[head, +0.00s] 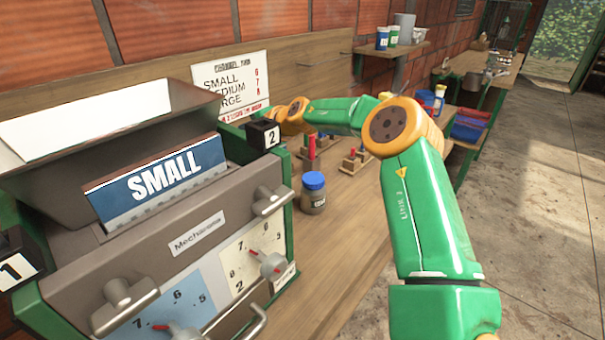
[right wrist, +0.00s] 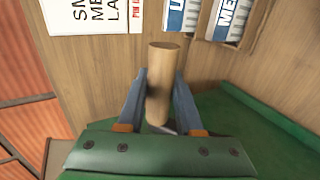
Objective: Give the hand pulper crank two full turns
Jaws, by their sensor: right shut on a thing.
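The hand pulper (head: 130,262) stands on the bench at the left of the head view, with a grey hopper on top and a blue SMALL card (head: 160,184) on its front. In the right wrist view, my right gripper (right wrist: 159,85) is shut on the crank's round wooden handle (right wrist: 163,58), with one finger on each side. In the head view my right arm reaches over the bench to the pulper's far side, where the gripper is hidden. My left gripper is not in view.
Black blocks numbered 1 (head: 14,268) and 2 (head: 263,135) sit at the pulper's corners. A blue-lidded jar (head: 313,193) and wooden peg stands (head: 308,160) are on the bench beside it. A size sign (head: 232,85) stands behind. The floor at right is clear.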

